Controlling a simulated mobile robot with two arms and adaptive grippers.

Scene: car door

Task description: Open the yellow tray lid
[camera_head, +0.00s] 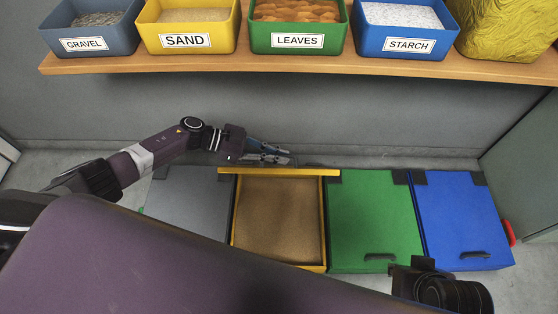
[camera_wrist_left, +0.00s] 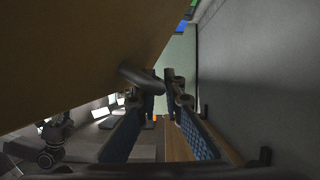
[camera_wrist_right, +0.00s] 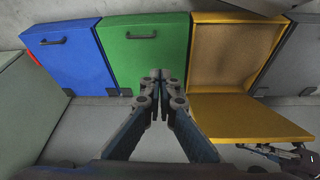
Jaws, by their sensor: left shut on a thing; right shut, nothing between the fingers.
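The yellow tray (camera_head: 325,240) stands on the floor with its inside showing in the head view. Its yellow lid (camera_head: 278,172) is raised at the tray's back side, seen nearly edge-on. In the right wrist view the lid (camera_wrist_right: 240,115) stands swung out from the tray. My left gripper (camera_head: 288,156) is behind the lid's upper edge. In the left wrist view its fingers (camera_wrist_left: 162,85) are shut at a dark handle (camera_wrist_left: 138,78) beside the tan lid face (camera_wrist_left: 70,60). My right gripper (camera_wrist_right: 158,82) is shut and empty, in front of the green tray. Its fingertips are hidden in the head view.
The closed grey (camera_head: 190,200), green (camera_head: 372,215) and blue (camera_head: 462,215) trays stand in the same row. A cabinet side (camera_head: 525,160) bounds the right.

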